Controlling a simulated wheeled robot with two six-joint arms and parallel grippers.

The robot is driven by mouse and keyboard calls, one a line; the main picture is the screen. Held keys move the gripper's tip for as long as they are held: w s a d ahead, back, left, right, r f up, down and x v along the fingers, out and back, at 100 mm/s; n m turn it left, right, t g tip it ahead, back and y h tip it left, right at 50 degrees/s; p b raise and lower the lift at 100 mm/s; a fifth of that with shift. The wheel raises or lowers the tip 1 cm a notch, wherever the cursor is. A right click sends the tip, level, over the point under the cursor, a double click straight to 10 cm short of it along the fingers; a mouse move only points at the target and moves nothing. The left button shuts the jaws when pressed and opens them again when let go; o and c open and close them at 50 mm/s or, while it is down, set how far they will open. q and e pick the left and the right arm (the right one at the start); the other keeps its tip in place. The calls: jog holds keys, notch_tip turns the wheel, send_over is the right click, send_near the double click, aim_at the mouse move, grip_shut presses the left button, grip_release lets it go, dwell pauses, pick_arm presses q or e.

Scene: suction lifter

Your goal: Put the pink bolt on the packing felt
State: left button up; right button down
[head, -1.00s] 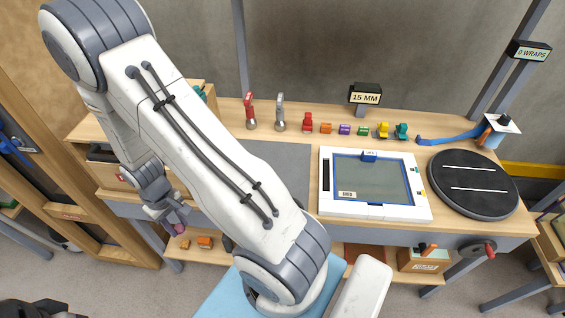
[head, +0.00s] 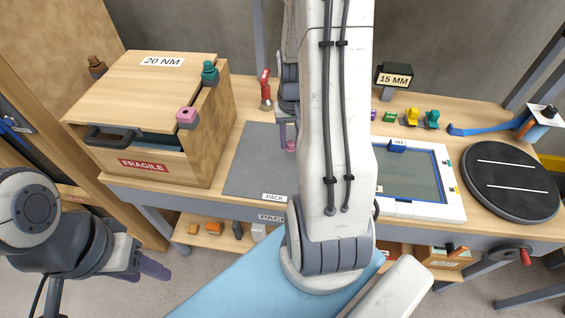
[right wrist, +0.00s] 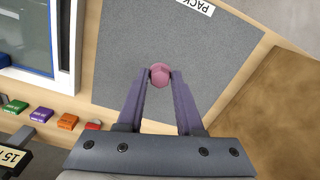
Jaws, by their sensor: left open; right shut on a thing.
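The pink bolt (right wrist: 160,74) is between the fingertips of my right gripper (right wrist: 160,80), which is shut on it. In the right wrist view its hexagonal head faces the camera, with the grey packing felt (right wrist: 130,40) behind it. In the head view the bolt (head: 291,146) shows beside my right arm, over the right part of the felt (head: 245,160). I cannot tell whether it touches the felt. My right arm hides the felt's right side. My left gripper (head: 150,266) is open and empty, low in front of the bench at the left.
A wooden crate (head: 145,115) marked FRAGILE stands left of the felt, with a pink fastener (head: 187,117) and a teal one (head: 209,72) at its corners. A framed screen (head: 450,205) and a black turntable (head: 512,182) are to the right. The felt's left part is clear.

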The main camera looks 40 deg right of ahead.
jog(key=s+d+r+m+b, duration=0.1)
jog(key=s+d+r+m, duration=0.15)
jog(key=s+d, duration=0.35)
jog(key=p, duration=0.2)
send_over(281, 166)
jog(key=shift+m, duration=0.35)
notch_tip(281, 166, down, 8)
jog(key=shift+r, duration=0.25)
notch_tip(281, 166, down, 4)
jog(key=shift+r+p, duration=0.1)
jog(key=shift+p, duration=0.25)
jog(key=shift+f, duration=0.2)
jog(key=shift+f, duration=0.15)
jog(key=c, duration=0.6)
grip_release()
jog(key=shift+o, duration=0.2)
